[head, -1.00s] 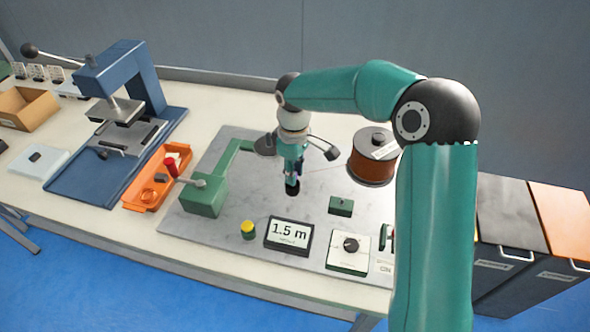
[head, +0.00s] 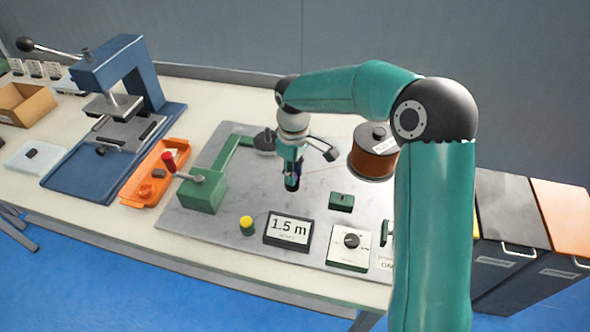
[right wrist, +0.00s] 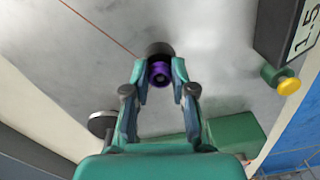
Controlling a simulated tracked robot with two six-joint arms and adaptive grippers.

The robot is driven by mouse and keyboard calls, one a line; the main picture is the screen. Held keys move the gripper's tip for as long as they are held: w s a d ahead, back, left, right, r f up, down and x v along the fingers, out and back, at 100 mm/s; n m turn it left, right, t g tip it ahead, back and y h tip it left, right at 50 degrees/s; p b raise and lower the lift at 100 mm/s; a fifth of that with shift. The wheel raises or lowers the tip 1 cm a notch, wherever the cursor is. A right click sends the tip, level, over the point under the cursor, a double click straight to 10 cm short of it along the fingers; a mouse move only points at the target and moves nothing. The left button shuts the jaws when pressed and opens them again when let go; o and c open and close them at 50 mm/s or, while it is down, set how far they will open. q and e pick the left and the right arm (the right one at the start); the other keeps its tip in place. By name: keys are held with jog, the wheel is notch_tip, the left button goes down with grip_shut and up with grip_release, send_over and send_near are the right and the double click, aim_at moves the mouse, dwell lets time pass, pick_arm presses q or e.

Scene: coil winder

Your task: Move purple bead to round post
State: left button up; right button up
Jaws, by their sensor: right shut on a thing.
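My right gripper (head: 291,176) points down over the grey plate of the winder. In the right wrist view its two fingers (right wrist: 159,72) are shut on the purple bead (right wrist: 160,76). A dark round post (right wrist: 159,50) shows just beyond the bead and fingertips, close to them. In the head view the dark post (head: 292,185) shows right below the fingertips. I cannot tell whether the bead touches it or is around it. The bead is largely hidden by the fingers in the head view. My left gripper is not in view.
The grey plate (head: 240,225) carries a green bracket (head: 205,192), a yellow-topped button (head: 246,225), a 1.5 m display (head: 289,230), a knob box (head: 349,246) and a copper-coloured spool (head: 374,160). A thin red line runs to the dark post. An orange tray (head: 137,194) lies left.

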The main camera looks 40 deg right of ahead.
jog(key=o, duration=0.8)
jog(key=shift+c, duration=0.2)
notch_tip(320, 180, up, 12)
dwell(0.4)
